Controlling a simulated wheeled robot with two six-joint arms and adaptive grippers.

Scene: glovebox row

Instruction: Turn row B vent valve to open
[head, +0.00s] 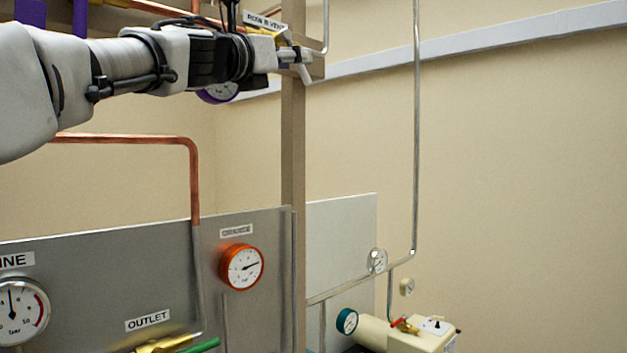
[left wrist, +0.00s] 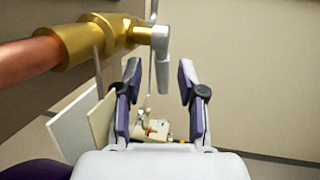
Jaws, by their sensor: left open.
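The row B vent valve shows in the left wrist view as a brass body (left wrist: 95,38) on a copper pipe, with a short grey lever handle (left wrist: 162,55) pointing down in that picture. In the head view the "ROW B VENT" label (head: 265,20) is partly covered by my left arm. My left gripper (head: 292,57) is up at this valve, and it hides most of the valve there. In the left wrist view the gripper (left wrist: 159,80) is open, its fingers on either side of the lever's end. I cannot tell whether they touch it. My right gripper is not in view.
A tan upright post (head: 293,160) stands right behind the gripper. A purple-rimmed gauge (head: 218,93) sits just below my arm. A grey panel below carries an orange gauge (head: 241,267) and a copper pipe (head: 193,180). A thin steel pipe (head: 416,130) runs along the right wall.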

